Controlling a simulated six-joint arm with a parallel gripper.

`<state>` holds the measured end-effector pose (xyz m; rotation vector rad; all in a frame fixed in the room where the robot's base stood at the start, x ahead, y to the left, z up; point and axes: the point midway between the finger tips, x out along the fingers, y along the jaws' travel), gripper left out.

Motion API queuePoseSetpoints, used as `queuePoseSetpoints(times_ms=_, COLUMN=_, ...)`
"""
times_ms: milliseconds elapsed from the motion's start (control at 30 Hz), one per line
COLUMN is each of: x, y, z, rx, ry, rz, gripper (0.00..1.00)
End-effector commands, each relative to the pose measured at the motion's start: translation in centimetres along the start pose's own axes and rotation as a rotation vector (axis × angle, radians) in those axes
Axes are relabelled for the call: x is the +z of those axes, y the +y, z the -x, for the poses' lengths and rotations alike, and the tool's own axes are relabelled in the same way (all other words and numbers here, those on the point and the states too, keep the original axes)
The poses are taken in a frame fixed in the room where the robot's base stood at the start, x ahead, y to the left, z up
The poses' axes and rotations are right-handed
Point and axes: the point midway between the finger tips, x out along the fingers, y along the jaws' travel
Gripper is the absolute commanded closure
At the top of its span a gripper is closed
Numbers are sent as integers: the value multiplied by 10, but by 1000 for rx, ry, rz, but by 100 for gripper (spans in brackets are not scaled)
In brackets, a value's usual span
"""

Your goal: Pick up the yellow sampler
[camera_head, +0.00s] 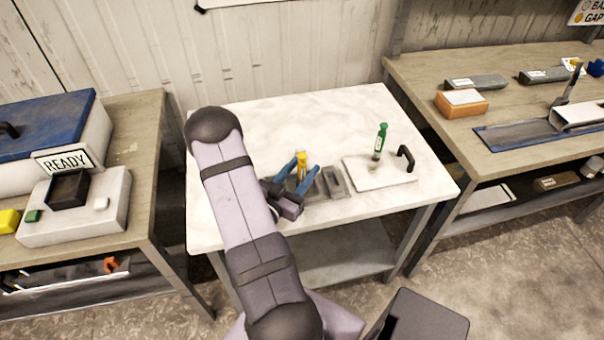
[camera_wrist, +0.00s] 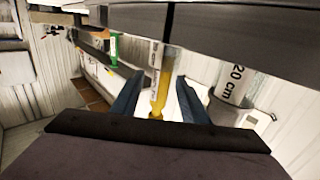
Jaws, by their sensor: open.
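The yellow sampler (camera_head: 301,163) stands upright on the white table, with its upper part showing between the blue fingers of my gripper (camera_head: 301,176). In the wrist view the yellow sampler (camera_wrist: 157,92) lies between the two fingers of my gripper (camera_wrist: 156,90). The jaws are open, with a gap visible on either side of the sampler. Its lower part is hidden behind my gripper in the head view.
A grey block with slots (camera_head: 335,182) stands just right of my gripper. In the wrist view a cylinder marked 20 cm (camera_wrist: 232,84) is close to the right finger.

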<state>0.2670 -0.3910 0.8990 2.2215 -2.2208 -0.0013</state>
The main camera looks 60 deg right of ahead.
Motion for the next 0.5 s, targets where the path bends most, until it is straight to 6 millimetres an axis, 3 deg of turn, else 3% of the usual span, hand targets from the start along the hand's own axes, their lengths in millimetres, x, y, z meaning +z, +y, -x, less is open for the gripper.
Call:
queuePoseSetpoints(times_ms=167, x=0, y=0, z=0, rx=0, ry=0, rz=0, gripper=62)
queuePoseSetpoints(times_ms=333, x=0, y=0, z=0, rx=0, ry=0, rz=-1, gripper=100)
queuePoseSetpoints(times_ms=500, x=0, y=0, z=0, rx=0, ry=1, rz=-1, gripper=100)
